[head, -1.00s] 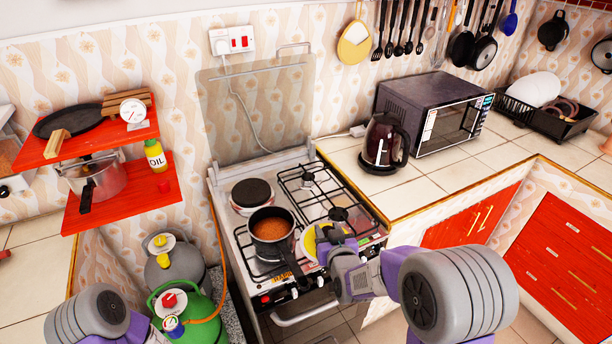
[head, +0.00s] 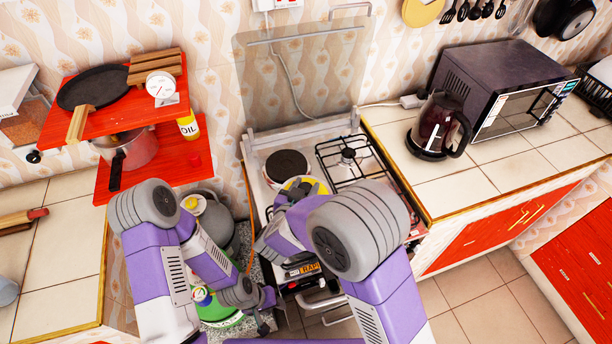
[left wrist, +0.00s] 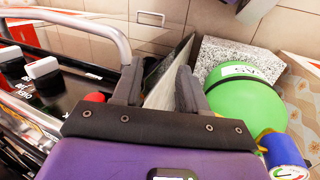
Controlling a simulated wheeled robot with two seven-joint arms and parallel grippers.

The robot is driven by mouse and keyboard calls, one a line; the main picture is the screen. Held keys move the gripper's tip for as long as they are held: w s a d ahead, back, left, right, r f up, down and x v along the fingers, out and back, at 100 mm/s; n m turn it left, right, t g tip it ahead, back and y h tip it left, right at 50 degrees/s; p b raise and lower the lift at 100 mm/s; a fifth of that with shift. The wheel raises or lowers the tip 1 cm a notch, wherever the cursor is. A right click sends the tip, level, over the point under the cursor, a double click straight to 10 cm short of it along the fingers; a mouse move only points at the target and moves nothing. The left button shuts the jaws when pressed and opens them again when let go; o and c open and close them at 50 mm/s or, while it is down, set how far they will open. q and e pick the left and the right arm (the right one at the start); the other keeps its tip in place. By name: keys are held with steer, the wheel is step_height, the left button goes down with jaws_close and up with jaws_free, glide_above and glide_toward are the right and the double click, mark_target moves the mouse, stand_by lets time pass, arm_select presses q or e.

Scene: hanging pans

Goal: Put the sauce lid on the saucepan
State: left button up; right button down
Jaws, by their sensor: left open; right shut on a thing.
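The yellow sauce lid (head: 318,184) shows just behind the front left of the stove, partly covered by my right gripper (head: 290,194), which is shut on it. My left gripper (head: 264,326) is low in front of the stove and open. In the left wrist view its two fingers (left wrist: 160,88) are apart with nothing between them.
The stove (head: 262,190) has a bare dark hotplate (head: 287,164) behind the lid. A green gas cylinder (left wrist: 243,96) stands beside my left gripper. A kettle (head: 438,125) and a microwave (head: 505,90) stand on the right counter. Red shelves (head: 160,165) are at left.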

steer(key=shift+s+f+b, duration=0.25)
steer(key=shift+b, duration=0.1)
steer(key=shift+f, duration=0.3)
step_height(320, 180, down, 3)
steer(key=b, duration=0.3)
steer(key=shift+r, duration=0.2)
steer(key=shift+w+f+b, duration=0.1)
steer(key=shift+f+b, duration=0.4)
steer(key=shift+f, duration=0.35)
steer(key=shift+f, duration=0.35)
steer(key=c, duration=0.5)
jaws_free()
steer(key=shift+c, duration=0.2)
